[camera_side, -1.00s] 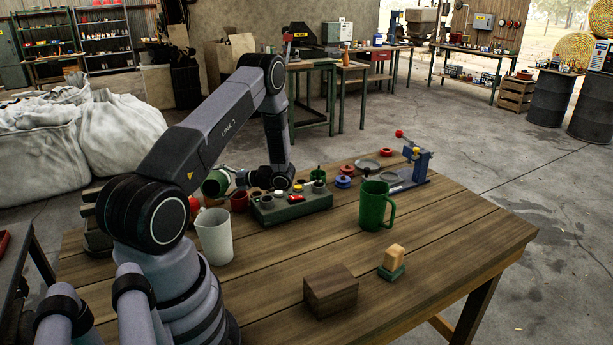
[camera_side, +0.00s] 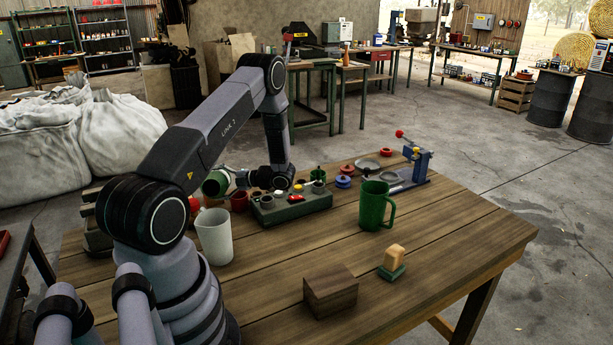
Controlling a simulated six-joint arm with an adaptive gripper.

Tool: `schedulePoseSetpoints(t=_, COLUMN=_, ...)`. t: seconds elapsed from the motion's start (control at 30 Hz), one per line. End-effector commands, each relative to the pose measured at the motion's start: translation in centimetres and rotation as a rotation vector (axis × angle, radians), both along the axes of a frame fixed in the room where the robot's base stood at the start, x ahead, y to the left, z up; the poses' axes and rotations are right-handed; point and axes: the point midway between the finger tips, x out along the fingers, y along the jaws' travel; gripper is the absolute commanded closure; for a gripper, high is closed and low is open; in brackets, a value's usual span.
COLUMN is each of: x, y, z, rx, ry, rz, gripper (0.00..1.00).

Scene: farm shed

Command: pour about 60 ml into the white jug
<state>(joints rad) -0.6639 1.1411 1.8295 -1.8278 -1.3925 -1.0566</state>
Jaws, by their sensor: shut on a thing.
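The white jug (camera_side: 214,238) stands upright on the wooden table, just right of my arm's lower joint. My gripper (camera_side: 233,178) is shut on a green cup (camera_side: 214,184), partly hidden by my arm. The cup is tilted and held above and behind the jug as seen here. I cannot see any stream of liquid, nor the level inside the cup or the jug. A second green mug (camera_side: 374,207) stands upright on the right part of the table.
A green block holder (camera_side: 292,208) with small parts and a dark red cup (camera_side: 239,201) are near the jug. A wooden block (camera_side: 330,290), a stamp-like piece (camera_side: 393,262) and a blue clamp device (camera_side: 420,167) stand on the table.

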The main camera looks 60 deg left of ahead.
Motion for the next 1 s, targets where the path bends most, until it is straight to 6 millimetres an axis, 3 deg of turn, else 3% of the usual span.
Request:
schedulePoseSetpoints(t=0.27, x=-0.1, y=-0.1, z=0.0, rx=-0.065, ry=0.022, rz=0.000, gripper=0.65)
schedulePoseSetpoints(t=0.57, x=-0.6, y=-1.5, z=-1.0, rx=-0.363, ry=0.125, rz=0.000, gripper=0.65)
schedulePoseSetpoints(t=0.7, x=-0.8, y=-1.9, z=-0.4, rx=-0.497, ry=0.172, rz=0.000, gripper=0.65)
schedulePoseSetpoints(t=1.0, x=-0.8, y=-1.6, z=-0.1, rx=-0.765, ry=0.264, rz=0.005, gripper=0.65)
